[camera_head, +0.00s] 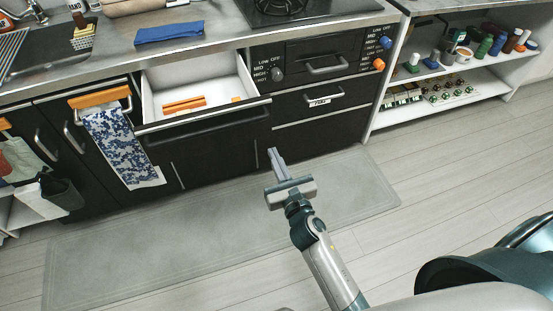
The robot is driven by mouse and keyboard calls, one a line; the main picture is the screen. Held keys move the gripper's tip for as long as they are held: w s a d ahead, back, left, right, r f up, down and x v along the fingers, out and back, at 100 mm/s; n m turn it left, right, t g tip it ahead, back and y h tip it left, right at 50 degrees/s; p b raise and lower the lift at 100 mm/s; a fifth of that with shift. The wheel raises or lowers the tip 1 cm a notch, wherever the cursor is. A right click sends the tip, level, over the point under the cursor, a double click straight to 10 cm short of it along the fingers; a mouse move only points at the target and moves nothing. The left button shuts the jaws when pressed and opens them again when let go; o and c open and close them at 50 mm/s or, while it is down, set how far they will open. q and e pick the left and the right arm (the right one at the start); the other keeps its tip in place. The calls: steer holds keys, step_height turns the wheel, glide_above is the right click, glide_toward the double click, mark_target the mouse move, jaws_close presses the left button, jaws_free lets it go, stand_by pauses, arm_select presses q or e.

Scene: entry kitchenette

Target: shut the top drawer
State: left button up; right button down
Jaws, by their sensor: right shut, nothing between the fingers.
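The top drawer (205,121) is pulled out from the dark cabinet under the counter. It has a white inside, a black front and a long dark bar handle. Orange items (184,104) lie in it. My right gripper (275,155) is shut and empty. In the picture it shows just below and to the right of the drawer's front, over the floor mat, and it appears apart from the drawer. My left gripper is not in view.
The counter (215,36) carries a blue cloth (170,33), a sink and a stove. A patterned towel (122,145) hangs left of the drawer. An open white shelf (480,77) with bottles stands at right. A grey mat (220,230) covers the floor in front.

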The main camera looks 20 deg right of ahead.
glide_toward(259, 123)
steer(key=w, duration=0.5)
steer(key=shift+p, duration=0.35)
steer(key=shift+w+d, duration=0.1)
steer(key=shift+w, duration=0.6)
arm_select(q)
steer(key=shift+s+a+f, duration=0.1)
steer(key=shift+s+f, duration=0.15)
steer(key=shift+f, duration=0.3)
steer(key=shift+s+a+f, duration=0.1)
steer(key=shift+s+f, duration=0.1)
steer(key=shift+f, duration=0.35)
arm_select(e)
steer(key=shift+w, duration=0.1)
